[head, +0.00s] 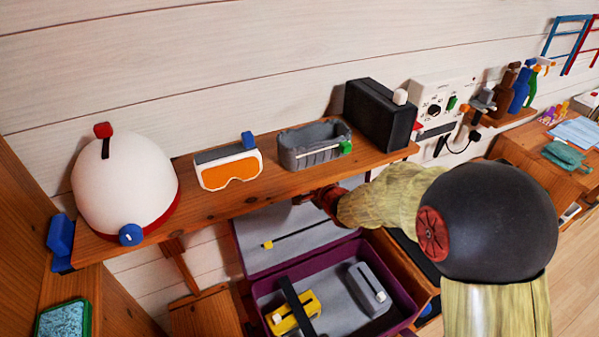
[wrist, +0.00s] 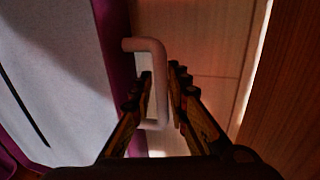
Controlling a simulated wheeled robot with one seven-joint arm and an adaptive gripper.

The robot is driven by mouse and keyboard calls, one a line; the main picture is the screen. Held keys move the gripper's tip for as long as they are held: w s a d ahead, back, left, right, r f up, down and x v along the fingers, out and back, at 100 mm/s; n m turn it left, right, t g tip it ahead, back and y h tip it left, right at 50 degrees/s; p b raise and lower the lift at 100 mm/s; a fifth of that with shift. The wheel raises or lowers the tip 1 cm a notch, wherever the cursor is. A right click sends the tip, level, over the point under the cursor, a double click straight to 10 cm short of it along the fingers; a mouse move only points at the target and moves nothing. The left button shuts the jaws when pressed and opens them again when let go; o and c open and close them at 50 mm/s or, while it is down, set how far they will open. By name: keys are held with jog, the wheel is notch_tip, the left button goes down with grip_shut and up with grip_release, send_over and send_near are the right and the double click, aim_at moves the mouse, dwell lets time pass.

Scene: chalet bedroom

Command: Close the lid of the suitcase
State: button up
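The purple suitcase (head: 262,287) is open below the wall shelf in the head view. Its lid (head: 287,237) stands raised at the back, showing its grey lining. In the wrist view, the lid's grey inside (wrist: 55,60) and purple rim (wrist: 115,35) are on the left. A pale U-shaped handle (wrist: 160,65) sticks out from that rim. My gripper (wrist: 161,72) has one finger on each side of the handle's bar. I cannot tell whether the fingers press on it. In the head view, my gripper (head: 322,200) is partly hidden by my arm, just under the shelf's front edge.
The suitcase holds a yellow item (head: 290,315) and a grey item (head: 367,288). The wooden shelf (head: 215,205) above carries a white helmet (head: 120,190), goggles (head: 228,165), a grey basket (head: 310,145) and a black box (head: 380,115). My arm passes close to the shelf edge.

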jog(key=c, duration=0.4)
grip_shut()
